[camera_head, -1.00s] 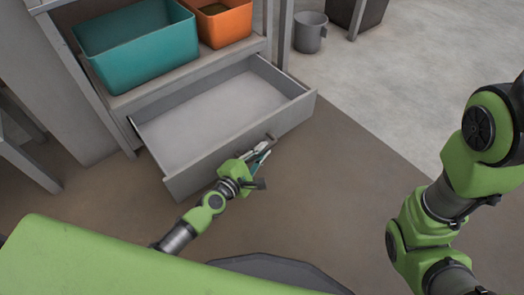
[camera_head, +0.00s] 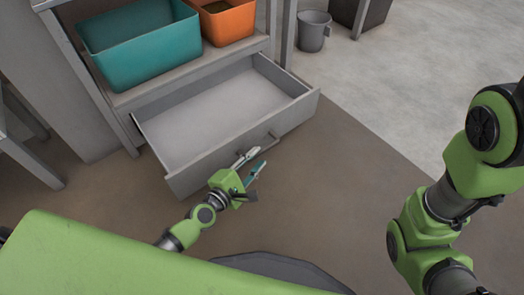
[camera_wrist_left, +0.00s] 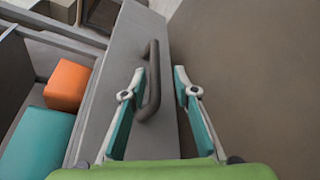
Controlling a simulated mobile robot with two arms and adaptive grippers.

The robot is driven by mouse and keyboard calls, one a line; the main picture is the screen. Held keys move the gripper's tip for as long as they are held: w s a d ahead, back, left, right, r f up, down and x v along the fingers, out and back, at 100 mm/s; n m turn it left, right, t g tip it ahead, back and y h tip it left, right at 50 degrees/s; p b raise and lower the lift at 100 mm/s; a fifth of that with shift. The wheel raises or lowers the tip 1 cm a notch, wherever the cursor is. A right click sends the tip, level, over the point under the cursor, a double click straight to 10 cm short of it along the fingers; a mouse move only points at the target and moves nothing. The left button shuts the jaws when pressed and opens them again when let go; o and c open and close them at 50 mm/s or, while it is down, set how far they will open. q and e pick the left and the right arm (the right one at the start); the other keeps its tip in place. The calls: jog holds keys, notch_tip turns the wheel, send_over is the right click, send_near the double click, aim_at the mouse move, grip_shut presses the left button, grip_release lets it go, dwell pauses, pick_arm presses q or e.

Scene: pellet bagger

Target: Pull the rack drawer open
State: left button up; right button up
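The rack drawer (camera_head: 245,145) stands pulled out below the rack shelf, and its inside looks empty. Its grey bar handle (camera_head: 271,141) is on the front panel; in the left wrist view the handle (camera_wrist_left: 151,82) rises from the drawer front (camera_wrist_left: 127,75). My left gripper (camera_head: 254,162) is in front of the drawer, just off the handle. In the left wrist view the gripper (camera_wrist_left: 158,85) has its fingers apart, with the handle ahead and nearer the left finger. Nothing is held. My right arm shows at the right, but its gripper is out of view.
A teal bin (camera_head: 140,45) and an orange bin (camera_head: 228,20) sit on the shelf above the drawer. A grey bucket (camera_head: 313,31) stands on the floor behind, right of the rack. The brown floor (camera_head: 345,170) right of the drawer is clear.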

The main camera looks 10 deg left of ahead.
pick_arm(q)
jog(key=f+v, duration=0.1)
jog(key=v, duration=0.7)
jog(key=shift+s+f, duration=0.3)
jog(key=shift+a, duration=0.1)
